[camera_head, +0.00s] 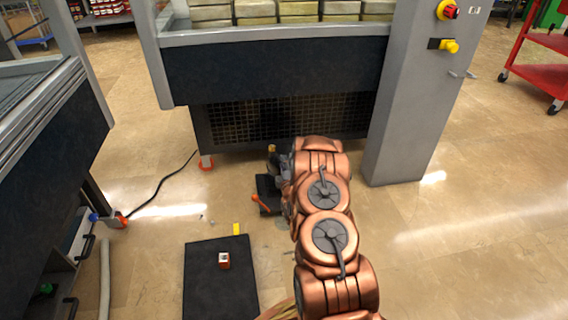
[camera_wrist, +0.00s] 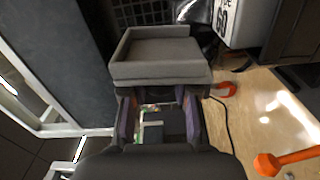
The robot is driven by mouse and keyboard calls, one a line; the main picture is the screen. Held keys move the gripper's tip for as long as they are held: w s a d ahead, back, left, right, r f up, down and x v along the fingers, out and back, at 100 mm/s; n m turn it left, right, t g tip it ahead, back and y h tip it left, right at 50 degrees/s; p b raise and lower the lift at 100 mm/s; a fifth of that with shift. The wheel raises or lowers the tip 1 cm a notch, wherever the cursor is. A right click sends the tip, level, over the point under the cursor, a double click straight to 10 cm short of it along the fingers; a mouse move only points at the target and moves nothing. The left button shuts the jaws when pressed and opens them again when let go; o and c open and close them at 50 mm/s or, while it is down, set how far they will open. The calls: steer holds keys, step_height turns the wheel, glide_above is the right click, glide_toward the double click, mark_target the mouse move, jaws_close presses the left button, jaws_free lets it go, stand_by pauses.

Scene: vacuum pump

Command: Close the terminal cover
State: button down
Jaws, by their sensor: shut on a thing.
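In the wrist view a grey, shallow, box-like terminal cover (camera_wrist: 158,71) stands just beyond my fingertips, with its hollow side showing. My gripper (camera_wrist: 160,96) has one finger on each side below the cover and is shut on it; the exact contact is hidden. Between the fingers I see small white, green and dark parts, too small to make out. In the head view the vacuum pump on its black base (camera_head: 268,188) stands on the floor in front of the machine, largely hidden by my copper-coloured arm. My gripper is not clear there.
An orange-handled part (camera_head: 259,201) sticks out beside the pump base and shows in the wrist view (camera_wrist: 284,161). A cable (camera_head: 158,187) runs on the floor.

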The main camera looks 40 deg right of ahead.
steer(key=m+p, duration=0.1)
steer(key=r+m+p, duration=0.1)
steer(key=p, duration=0.1)
steer(key=shift+s+d, duration=0.2)
steer(key=shift+d, duration=0.1)
steer(key=m+p, duration=0.1)
steer(key=d+m+p, duration=0.1)
steer(key=p, duration=0.1)
steer(key=shift+s+r+m, duration=0.1)
steer(key=shift+s+m, duration=0.1)
steer(key=shift+m, duration=0.1)
steer(key=m+p, duration=0.2)
steer(key=d+m, duration=0.1)
steer(key=shift+s+d+f+m+p, duration=0.1)
steer(key=shift+s+f+m+p, duration=0.1)
steer(key=shift+s+m+p, duration=0.15)
steer(key=m, duration=0.1)
steer(key=d+m+p, duration=0.1)
steer(key=m, duration=0.1)
steer(key=f+m+p, duration=0.1)
steer(key=shift+s+d+m, duration=0.15)
steer(key=shift+s+m, duration=0.1)
steer(key=shift+s, duration=0.05)
steer(key=shift+s+d+f+m, duration=0.1)
steer(key=shift+d+f+m, duration=0.2)
steer(key=shift+m, duration=0.7)
steer(key=shift+s+d+f+m, duration=0.15)
steer(key=shift+f+m, duration=0.1)
steer(key=shift+m, duration=0.75)
